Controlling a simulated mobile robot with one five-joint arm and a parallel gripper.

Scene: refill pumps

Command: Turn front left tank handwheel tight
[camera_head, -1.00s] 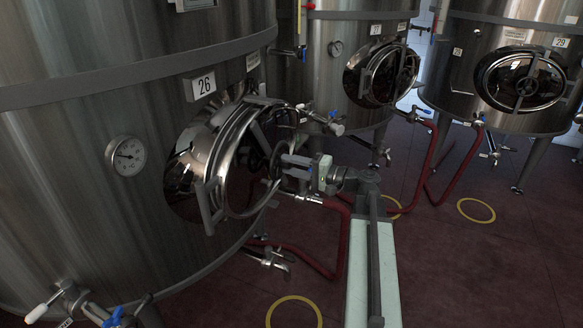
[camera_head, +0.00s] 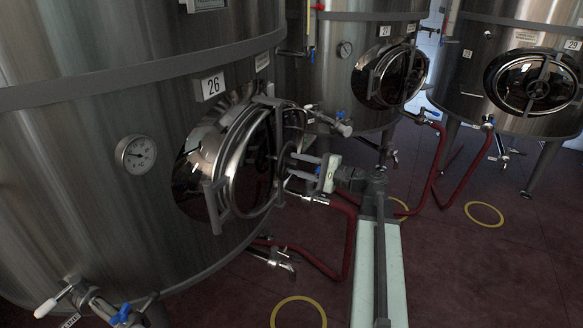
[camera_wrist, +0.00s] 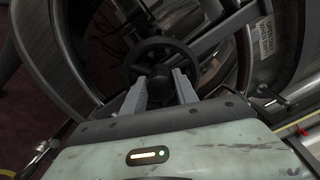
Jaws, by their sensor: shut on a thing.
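The front left tank (camera_head: 70,150), numbered 26, is a large brushed-steel cylinder. Its round polished manway door (camera_head: 245,160) faces right, with a dark handwheel (camera_head: 284,160) at its centre. In the wrist view the handwheel (camera_wrist: 163,56) is a dark ring with spokes and a round hub. My gripper (camera_wrist: 160,88) is at the handwheel, with its two grey fingers on either side of the hub area, shut on the wheel. In the head view my gripper (camera_head: 300,163) reaches the door from the right. Exactly where the fingertips touch is dark and hard to see.
A dial gauge (camera_head: 136,153) sits on the tank wall. A valve with a blue handle (camera_head: 120,315) is at lower left. Red hoses (camera_head: 340,235) run below and behind my arm. Tanks 27 (camera_head: 335,70) and 29 (camera_head: 500,60) stand behind. The floor at right is open.

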